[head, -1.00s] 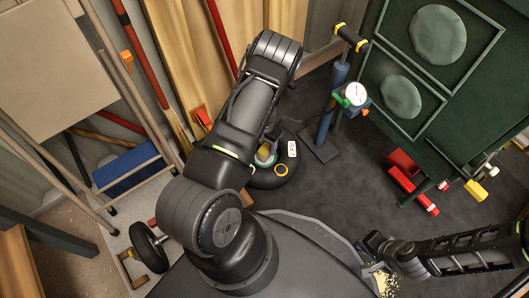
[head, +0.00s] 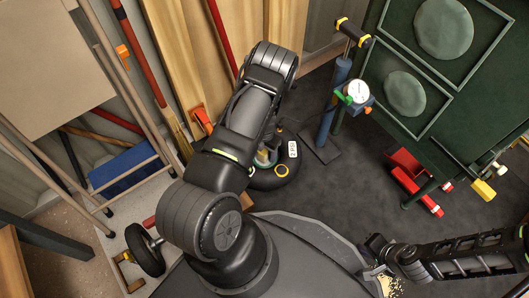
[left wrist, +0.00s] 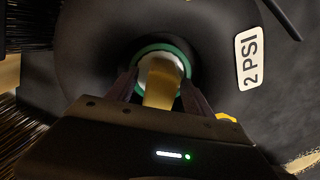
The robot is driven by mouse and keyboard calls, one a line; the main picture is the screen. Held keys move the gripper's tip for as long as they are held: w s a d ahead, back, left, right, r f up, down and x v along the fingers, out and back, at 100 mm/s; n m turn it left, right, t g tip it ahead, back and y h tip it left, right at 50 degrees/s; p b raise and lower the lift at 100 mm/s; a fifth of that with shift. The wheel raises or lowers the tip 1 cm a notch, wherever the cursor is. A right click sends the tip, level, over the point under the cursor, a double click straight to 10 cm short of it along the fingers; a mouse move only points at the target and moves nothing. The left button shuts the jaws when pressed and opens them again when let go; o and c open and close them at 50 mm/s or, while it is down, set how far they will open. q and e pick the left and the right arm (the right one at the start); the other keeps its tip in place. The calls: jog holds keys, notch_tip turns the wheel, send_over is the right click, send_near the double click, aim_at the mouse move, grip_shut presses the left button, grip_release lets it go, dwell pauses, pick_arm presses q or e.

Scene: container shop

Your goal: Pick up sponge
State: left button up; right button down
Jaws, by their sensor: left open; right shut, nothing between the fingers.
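A yellowish block (left wrist: 160,82), which looks like the sponge, sits in a round holder with a teal rim (left wrist: 136,60) at the middle of a black tyre (left wrist: 95,40). In the head view the block (head: 263,157) shows only as a small patch beside my left arm. My left gripper (left wrist: 159,84) is open, with one finger on each side of the block. I cannot tell whether the fingers touch it. In the head view my arm hides most of this gripper. My right gripper (head: 372,242) is shut and empty, low at the right, far from the tyre.
A blue pump with a gauge (head: 357,92) stands right of the tyre (head: 278,179). A red stand (head: 408,172) lies by the green cabinet (head: 465,100). Planks (head: 180,60) and poles lean at the left.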

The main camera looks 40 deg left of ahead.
pick_arm(q)
grip_shut()
dwell(0.7)
